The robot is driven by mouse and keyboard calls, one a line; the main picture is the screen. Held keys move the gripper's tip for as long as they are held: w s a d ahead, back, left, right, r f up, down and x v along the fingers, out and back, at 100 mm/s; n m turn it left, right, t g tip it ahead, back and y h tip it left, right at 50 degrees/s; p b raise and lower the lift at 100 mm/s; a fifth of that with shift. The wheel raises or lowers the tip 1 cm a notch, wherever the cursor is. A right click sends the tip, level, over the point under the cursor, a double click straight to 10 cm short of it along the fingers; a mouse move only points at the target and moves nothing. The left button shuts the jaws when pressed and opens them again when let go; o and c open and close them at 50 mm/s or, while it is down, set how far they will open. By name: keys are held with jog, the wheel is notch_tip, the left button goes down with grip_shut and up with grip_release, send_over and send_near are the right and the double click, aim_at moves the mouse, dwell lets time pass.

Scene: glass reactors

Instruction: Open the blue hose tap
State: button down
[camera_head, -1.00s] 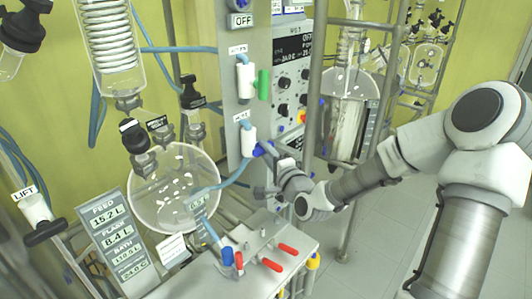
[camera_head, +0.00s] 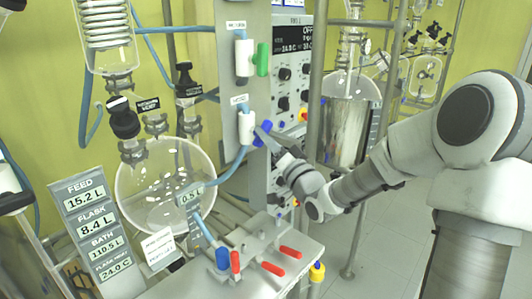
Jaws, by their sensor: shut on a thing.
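The blue tap handle (camera_head: 262,133) sits on the right side of a white tap body (camera_head: 246,127) on the grey upright panel. It stands tilted, its upper end leaning right. A blue hose (camera_head: 232,168) runs from below this tap body down to the left. My gripper (camera_head: 271,137) reaches in from the right and is shut on the blue handle. The fingertips are small here, and their exact contact is hard to see.
Above is a similar white tap with a green handle (camera_head: 262,60). A round glass flask (camera_head: 165,185) stands left. A steel post (camera_head: 316,75) stands close right of the panel.

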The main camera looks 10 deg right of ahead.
jog(key=shift+w+d+n+g+y+b, duration=0.1)
jog(key=shift+n+g+y+b, duration=0.1)
jog(key=shift+n+y+b, duration=1.1)
jog(key=shift+a+n+g+y+b, duration=0.15)
jog(key=shift+n+y+b, duration=0.35)
jog(key=shift+n+b, duration=1.5)
jog(key=shift+w+d+n+g+y+b, duration=0.2)
jog(key=shift+n+y+b, duration=0.8)
jog(key=shift+n, duration=1.2)
jog(key=shift+s+n, duration=0.15)
jog(key=shift+n, duration=0.15)
jog(key=c, duration=0.7)
grip_release()
jog(key=shift+f+g, duration=0.1)
jog(key=shift+g, duration=0.15)
